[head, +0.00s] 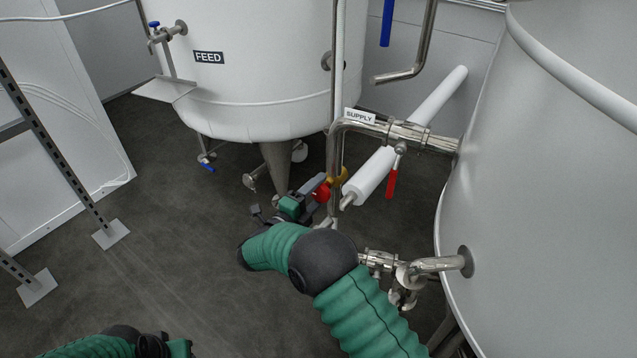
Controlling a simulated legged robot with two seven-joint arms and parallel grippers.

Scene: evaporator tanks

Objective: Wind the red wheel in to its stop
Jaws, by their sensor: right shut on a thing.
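The small red wheel (322,193) is in the middle of the head view, beside the vertical steel pipe below the SUPPLY label. A yellow part (340,179) sits just behind it. My right gripper (316,187) is at the red wheel and shut on it. The fingers and my arm hide part of the wheel, so its spokes and hub cannot be made out. Only part of my left arm shows at the bottom left edge; its fingers are out of the picture.
The FEED tank (255,85) stands behind, and a large tank (560,180) fills the right side. A red-handled valve (391,182) hangs from the supply pipe (430,141). A white sleeved pipe (370,176) slants close by the wheel.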

